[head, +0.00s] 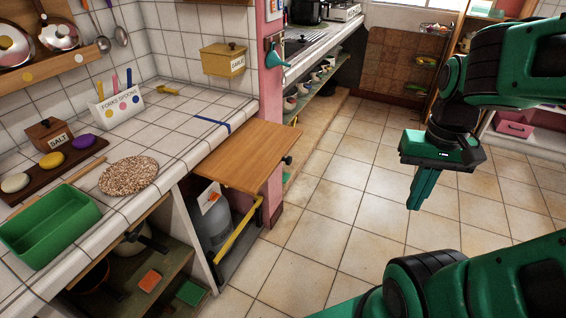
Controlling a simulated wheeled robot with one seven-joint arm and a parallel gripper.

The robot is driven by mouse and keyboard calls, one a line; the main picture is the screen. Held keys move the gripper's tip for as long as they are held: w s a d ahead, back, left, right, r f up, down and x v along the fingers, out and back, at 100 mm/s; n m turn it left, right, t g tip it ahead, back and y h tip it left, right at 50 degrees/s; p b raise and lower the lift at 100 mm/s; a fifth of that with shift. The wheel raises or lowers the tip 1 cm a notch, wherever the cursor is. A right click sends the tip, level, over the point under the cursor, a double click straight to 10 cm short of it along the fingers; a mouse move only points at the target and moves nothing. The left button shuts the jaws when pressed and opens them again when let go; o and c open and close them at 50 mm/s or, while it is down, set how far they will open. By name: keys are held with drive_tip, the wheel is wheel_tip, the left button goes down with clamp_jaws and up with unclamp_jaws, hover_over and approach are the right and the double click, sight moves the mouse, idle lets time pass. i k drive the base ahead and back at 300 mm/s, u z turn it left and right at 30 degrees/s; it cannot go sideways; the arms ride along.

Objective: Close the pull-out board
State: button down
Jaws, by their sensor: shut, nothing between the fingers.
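The pull-out board (246,158) is a flat wooden panel that sticks out from under the edge of the white tiled counter. A dark round knob (287,160) sits at its outer right end. My gripper (417,206) hangs over the floor to the right of the board, well apart from it, with its green fingers pointing down. The fingers are together and hold nothing. The slot where the board enters the counter is hidden under the counter edge.
Below the board are a grey gas cylinder (214,222) and a yellow bar (238,232). A pink post (271,110) stands behind the board. A green tray (50,228) and a speckled round mat (128,175) lie on the counter. The tiled floor (345,215) between board and gripper is clear.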

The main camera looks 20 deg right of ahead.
sight(245, 160)
drive_tip(key=z, duration=0.05)
drive_tip(key=i, duration=1)
drive_tip(key=u, duration=0.05)
drive_tip(key=k, duration=0.5)
drive_tip(key=u, duration=0.6)
drive_tip(key=i, duration=0.2)
drive_tip(key=z, duration=0.35)
